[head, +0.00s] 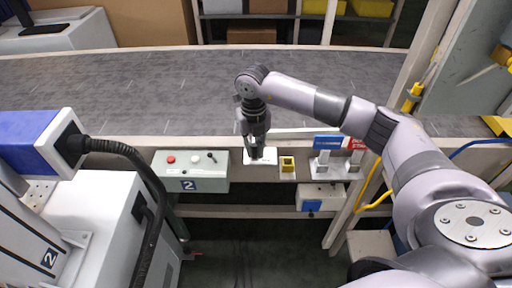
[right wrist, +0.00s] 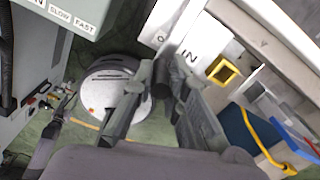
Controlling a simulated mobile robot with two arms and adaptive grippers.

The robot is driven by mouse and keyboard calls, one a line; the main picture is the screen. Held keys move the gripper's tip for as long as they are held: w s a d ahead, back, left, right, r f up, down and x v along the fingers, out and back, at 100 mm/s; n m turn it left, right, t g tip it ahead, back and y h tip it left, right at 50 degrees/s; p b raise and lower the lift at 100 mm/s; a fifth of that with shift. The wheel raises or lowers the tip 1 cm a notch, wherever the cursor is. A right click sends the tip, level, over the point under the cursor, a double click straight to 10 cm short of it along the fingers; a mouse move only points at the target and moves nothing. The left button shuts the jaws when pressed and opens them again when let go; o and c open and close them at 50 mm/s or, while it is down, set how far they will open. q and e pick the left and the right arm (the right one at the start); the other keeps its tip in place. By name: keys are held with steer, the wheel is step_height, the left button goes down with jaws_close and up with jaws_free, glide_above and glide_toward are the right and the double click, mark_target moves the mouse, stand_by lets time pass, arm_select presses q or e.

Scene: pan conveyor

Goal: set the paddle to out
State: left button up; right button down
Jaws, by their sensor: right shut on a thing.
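My right gripper (head: 256,154) reaches down to a small white plate (head: 269,157) on the front rail of the conveyor. In the right wrist view the gripper (right wrist: 167,82) is shut on a dark knob-like piece, the paddle (right wrist: 164,72). The plate also shows there (right wrist: 207,38), with the word IN and part of another word starting with O. The fingers and paddle hide the rest of that word. Which marking the paddle points to I cannot tell. My left gripper is in neither view.
A yellow square socket (head: 287,164) and grey brackets (head: 325,164) are close on the right. The grey conveyor belt (head: 150,85) behind is empty.

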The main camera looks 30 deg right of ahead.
steer(key=shift+w+a+r, duration=0.15)
steer(key=shift+a, duration=0.3)
steer(key=c, duration=1.6)
jaws_free()
steer(key=shift+w+a, duration=0.15)
steer(key=shift+c, duration=0.2)
steer(key=shift+o, duration=0.4)
steer(key=shift+d, duration=0.25)
step_height(320, 180, up, 12)
